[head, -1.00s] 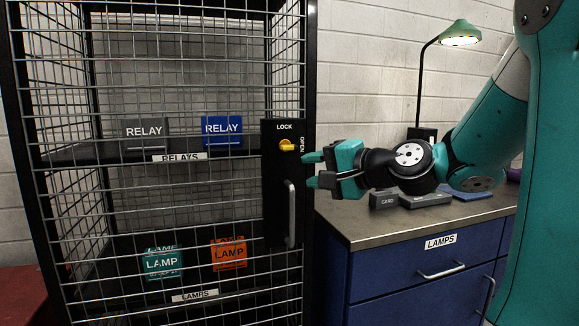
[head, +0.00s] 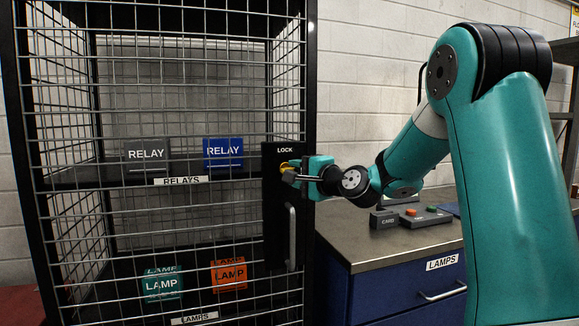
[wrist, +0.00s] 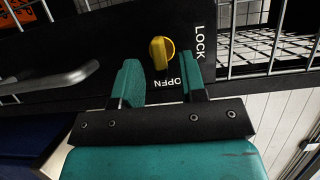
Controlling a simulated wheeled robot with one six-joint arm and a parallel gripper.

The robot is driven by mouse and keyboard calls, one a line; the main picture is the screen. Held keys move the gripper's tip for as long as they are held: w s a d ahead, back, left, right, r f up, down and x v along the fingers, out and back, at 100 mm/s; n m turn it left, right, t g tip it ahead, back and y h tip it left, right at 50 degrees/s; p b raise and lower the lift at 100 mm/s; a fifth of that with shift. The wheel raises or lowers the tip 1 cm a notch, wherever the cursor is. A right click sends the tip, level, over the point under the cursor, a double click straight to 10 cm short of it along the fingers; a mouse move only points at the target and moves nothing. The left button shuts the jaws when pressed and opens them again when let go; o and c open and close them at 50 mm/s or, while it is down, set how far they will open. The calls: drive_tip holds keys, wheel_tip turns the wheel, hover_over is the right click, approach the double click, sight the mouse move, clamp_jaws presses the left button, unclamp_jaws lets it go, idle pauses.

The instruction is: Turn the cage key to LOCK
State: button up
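The yellow cage key (head: 284,166) sits on the black lock plate (head: 275,223) of the cage door. It also shows in the wrist view (wrist: 161,52), its grip lined up with the OPEN label rather than with LOCK. My gripper (head: 290,172) is at the key, coming from the right. In the wrist view my gripper (wrist: 160,68) is open, with one finger on each side of the key and gaps between fingers and key. In the head view the fingers partly hide the key and cover the OPEN label.
The door handle (head: 291,238) is below the key, on the left in the wrist view. Wire mesh (head: 200,100) surrounds shelves with relay and lamp boxes. A counter (head: 370,245) with a card device (head: 425,217) stands to the right.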

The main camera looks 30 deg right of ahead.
sight(290, 168)
drive_tip(key=shift+w+a, duration=0.15)
drive_tip(key=shift+w, duration=1.4)
drive_tip(key=shift+c, duration=0.2)
clamp_jaws()
